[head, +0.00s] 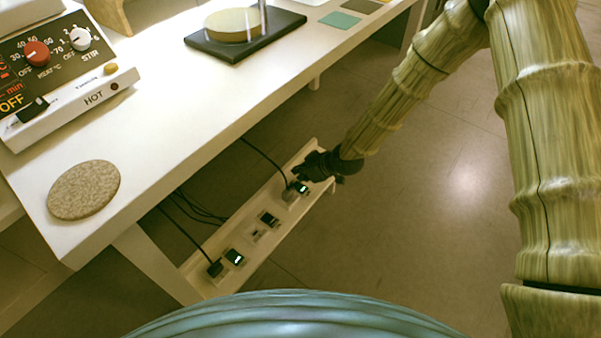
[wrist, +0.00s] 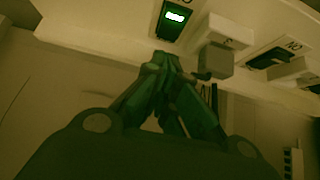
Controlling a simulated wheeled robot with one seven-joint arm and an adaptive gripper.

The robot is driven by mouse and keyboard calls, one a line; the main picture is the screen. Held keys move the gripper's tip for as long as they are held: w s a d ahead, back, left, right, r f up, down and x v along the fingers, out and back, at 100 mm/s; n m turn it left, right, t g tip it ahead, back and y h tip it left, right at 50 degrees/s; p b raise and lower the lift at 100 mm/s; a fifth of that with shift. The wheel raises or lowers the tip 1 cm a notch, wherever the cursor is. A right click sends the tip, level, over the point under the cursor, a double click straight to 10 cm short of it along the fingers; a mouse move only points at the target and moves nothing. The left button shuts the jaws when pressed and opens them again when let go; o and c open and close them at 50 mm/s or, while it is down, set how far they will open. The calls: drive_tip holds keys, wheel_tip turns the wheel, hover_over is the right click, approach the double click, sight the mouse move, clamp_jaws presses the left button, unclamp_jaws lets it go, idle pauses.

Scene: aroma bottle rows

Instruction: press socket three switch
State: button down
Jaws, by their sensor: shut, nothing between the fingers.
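A white socket strip (head: 222,231) runs along the low ledge beside the white table. It has several rocker switches. A switch glows green at the near end (head: 234,257), a middle switch (head: 268,218) is dark, and a far switch (head: 301,187) glows green. Socket numbers are not readable. My gripper (head: 307,173) is at the far end of the strip, close to the far lit switch. In the wrist view my closed fingertips (wrist: 163,62) are just below a lit switch (wrist: 174,16); I cannot tell whether they touch the strip. A dark switch (wrist: 272,58) lies to the right.
Dark plugs with cables sit in the strip, one at the near end (head: 215,269). A grey plug (wrist: 215,61) stands right of my fingers. The table above holds a heater-stirrer panel (head: 62,60), a round cork mat (head: 84,189) and a black stand (head: 274,40). Floor right of the strip is clear.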

drive_tip(key=d+f+p+v, duration=0.1)
drive_tip(key=p+v, duration=0.2)
drive_tip(key=v, duration=0.7)
drive_tip(key=shift+s+d+f+p, duration=0.15)
drive_tip(key=shift+s+p, duration=0.2)
drive_tip(key=shift+s, duration=0.05)
drive_tip(key=s+d+f+m+g+h, duration=0.15)
drive_tip(key=s+d+f+m, duration=0.25)
drive_tip(key=s+d+f, duration=0.55)
drive_tip(key=s+d+f+m+g+h, duration=0.1)
drive_tip(key=s+d+f+m+h, duration=0.3)
drive_tip(key=s, duration=1.1)
drive_tip(key=s+d+m+g+h, duration=0.15)
drive_tip(key=s+d+m, duration=0.25)
drive_tip(key=s+d, duration=0.5)
wheel_tip(320, 180, up, 34)
drive_tip(key=s+a+p, duration=0.1)
drive_tip(key=a+p, duration=0.1)
drive_tip(key=p, duration=3.3)
drive_tip(key=shift+s+r, duration=0.2)
drive_tip(key=shift+s, duration=0.2)
